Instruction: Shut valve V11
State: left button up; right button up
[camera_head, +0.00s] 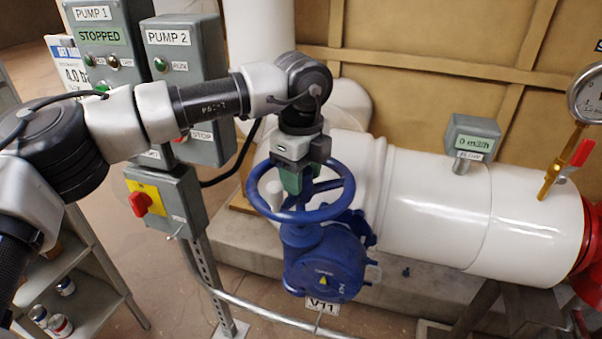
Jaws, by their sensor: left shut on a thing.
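Valve V11 is a blue gear-operated valve (324,266) on the white pipe, with a white tag (322,306) reading V11 below it. Its blue handwheel (334,207) lies roughly level on top. My left arm comes in from the left and bends down over the wheel. My right gripper is not in view.
Grey control boxes (186,60) labelled PUMP 1, reading STOPPED, and PUMP 2 stand at the left. A box with a red switch (142,203) is below. A flow meter (471,139) reads 0 m3/h. A gauge (589,93) and red-handled cock (580,154) are at right.

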pick_arm(q)
jog(key=m, duration=0.7)
jog(key=shift+s+f, duration=0.1)
jog(key=shift+f, duration=0.25)
jog(key=m, duration=0.4)
jog(key=shift+m, duration=0.3)
jog(key=m, duration=0.4)
jog(key=shift+p, duration=0.3)
jog(key=m, duration=1.2)
jog(key=shift+m+p, duration=0.3)
jog(key=shift+p, duration=0.1)
jog(key=shift+m, duration=1.8)
